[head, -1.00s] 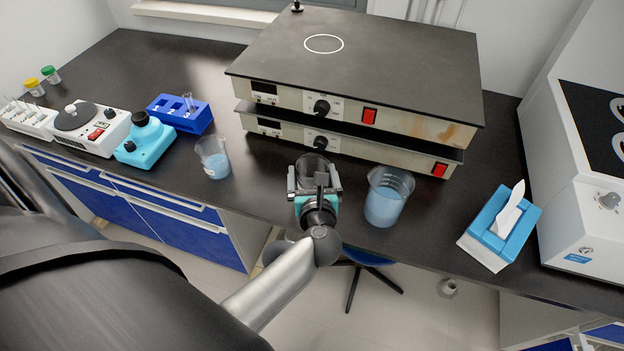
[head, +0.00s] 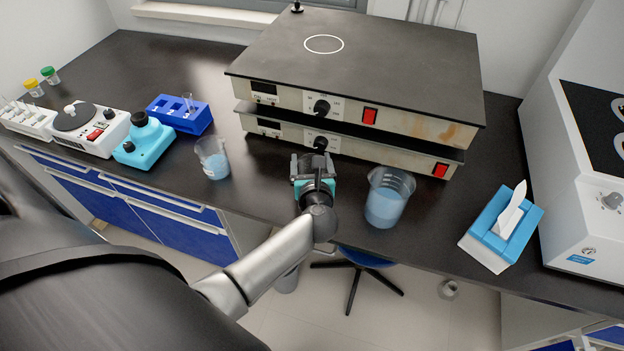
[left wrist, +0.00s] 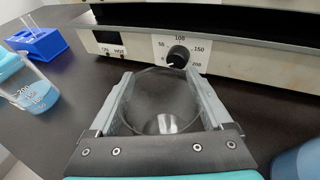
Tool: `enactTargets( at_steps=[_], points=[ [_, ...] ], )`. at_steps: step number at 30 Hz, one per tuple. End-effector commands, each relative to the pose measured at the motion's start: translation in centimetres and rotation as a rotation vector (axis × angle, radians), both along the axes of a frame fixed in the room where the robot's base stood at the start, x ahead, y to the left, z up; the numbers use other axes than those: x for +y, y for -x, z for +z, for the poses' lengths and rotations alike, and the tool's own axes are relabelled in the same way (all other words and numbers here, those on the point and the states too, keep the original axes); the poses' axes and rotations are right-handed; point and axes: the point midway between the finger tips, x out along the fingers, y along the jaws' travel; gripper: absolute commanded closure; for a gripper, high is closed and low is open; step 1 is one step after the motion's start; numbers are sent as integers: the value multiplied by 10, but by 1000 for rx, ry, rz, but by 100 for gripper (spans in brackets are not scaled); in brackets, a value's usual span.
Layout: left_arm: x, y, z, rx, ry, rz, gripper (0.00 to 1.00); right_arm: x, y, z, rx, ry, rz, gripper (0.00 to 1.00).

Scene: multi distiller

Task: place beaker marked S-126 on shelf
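My left gripper (head: 308,163) is at the front of the lower hotplate. In the left wrist view its fingers (left wrist: 165,95) lie against both sides of a clear, seemingly empty glass beaker (left wrist: 163,88), whose round rim shows between them. This glass is hard to make out in the head view. A beaker of pale blue liquid (head: 213,160) stands to the left, and a larger one (head: 387,198) stands to the right of the gripper. No S-126 mark is readable, and I cannot make out a shelf. My right gripper is not in view.
Two stacked hotplates (head: 360,60) fill the bench behind the gripper. A blue tube rack (head: 180,115), a turquoise device (head: 145,142) and a white device (head: 92,128) stand left. A tissue box (head: 490,240) and a large white machine (head: 570,200) are right. The bench (head: 270,195) ends close in front.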

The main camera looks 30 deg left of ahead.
Motion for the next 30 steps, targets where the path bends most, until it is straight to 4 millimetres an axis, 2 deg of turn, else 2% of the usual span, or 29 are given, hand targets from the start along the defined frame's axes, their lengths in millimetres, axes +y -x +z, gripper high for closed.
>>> enactTargets(
  at_steps=[2,13,22,26,30],
  points=[
    [0,0,0,0,0,0,34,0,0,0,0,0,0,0],
    [0,0,0,1,1,0,75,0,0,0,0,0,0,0],
    [0,0,6,-2,2,1,76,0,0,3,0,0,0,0],
    [-1,0,28,-4,4,1,76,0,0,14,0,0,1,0],
    [-1,0,58,-5,3,2,76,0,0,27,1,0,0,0]
  ],
)
